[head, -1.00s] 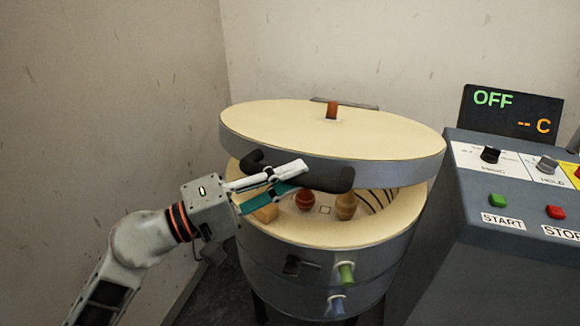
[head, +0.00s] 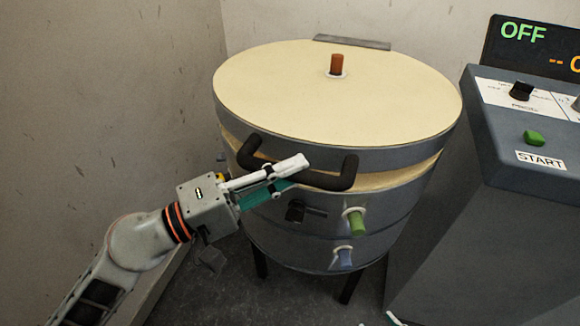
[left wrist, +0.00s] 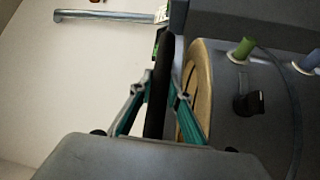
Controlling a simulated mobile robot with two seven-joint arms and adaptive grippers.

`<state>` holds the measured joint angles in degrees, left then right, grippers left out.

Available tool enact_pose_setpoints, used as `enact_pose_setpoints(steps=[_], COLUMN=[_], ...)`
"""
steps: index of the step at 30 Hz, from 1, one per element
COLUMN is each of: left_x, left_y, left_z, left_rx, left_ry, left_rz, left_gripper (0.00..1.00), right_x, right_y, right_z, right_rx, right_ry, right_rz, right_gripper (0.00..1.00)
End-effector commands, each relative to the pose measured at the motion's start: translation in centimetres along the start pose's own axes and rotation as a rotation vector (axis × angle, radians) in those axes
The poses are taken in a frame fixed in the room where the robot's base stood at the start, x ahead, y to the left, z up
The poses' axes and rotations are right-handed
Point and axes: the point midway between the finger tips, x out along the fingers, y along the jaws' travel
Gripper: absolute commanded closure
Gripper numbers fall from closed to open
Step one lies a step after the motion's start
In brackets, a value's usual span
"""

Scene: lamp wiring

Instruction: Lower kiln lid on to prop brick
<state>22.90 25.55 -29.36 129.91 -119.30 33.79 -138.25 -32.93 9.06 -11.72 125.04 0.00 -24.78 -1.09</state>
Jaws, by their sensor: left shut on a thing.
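The round kiln lid (head: 330,95) has a cream top and grey rim. It lies nearly level over the grey kiln body (head: 385,215), with a narrow gap showing the cream rim at the front. My left gripper (head: 285,172) is shut on the lid's black bar handle (head: 340,176) at the front. In the left wrist view the black handle (left wrist: 159,85) runs between the teal fingers. The prop brick cannot be made out now; lid, handle and gripper cover that part of the rim. A small pale and teal tip at the bottom edge appears to be my right gripper (head: 394,319).
An orange plug (head: 337,64) stands on the lid. Green (head: 356,222) and blue (head: 344,257) plugs and a black latch (head: 296,211) are on the kiln's front. The control console (head: 530,150) stands close on the right; its display reads OFF. A wall is close on the left.

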Motion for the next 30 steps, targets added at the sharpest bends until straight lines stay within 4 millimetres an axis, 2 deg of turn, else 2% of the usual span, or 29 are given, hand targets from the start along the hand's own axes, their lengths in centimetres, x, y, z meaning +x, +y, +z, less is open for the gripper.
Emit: enact_pose_setpoints(steps=[2,3,4,5,20,25,30], left_x=[0.0,0.0,0.0,0.0,-0.2,-1.8,-4.6], left_y=[0.2,0.3,0.3,0.3,0.2,0.1,0.0], left_z=[-0.1,-0.1,-0.1,-0.1,0.0,0.0,0.0], left_rx=[0.004,0.004,0.004,0.004,0.003,0.004,0.004], left_ry=[0.002,0.002,0.002,0.002,0.001,0.000,0.001], left_rz=[0.003,0.004,0.004,0.004,0.002,0.000,-0.003], left_gripper=[1.00,0.75,0.67,0.66,0.66,0.66,0.66], right_x=[0.0,0.0,0.0,0.0,0.0,0.0,0.0], right_y=[0.0,0.0,0.0,0.0,-0.1,-0.1,-0.1], right_z=[-0.1,-0.1,-0.1,-0.1,0.1,0.1,0.1], right_rx=[0.000,0.000,0.000,0.000,0.003,0.003,0.003], right_ry=[0.001,0.001,0.001,0.001,-0.003,-0.002,-0.002], right_rz=[0.000,0.000,0.000,0.000,0.000,0.000,0.000], right_gripper=[0.60,0.60,0.60,0.60,0.60,0.60,0.60])
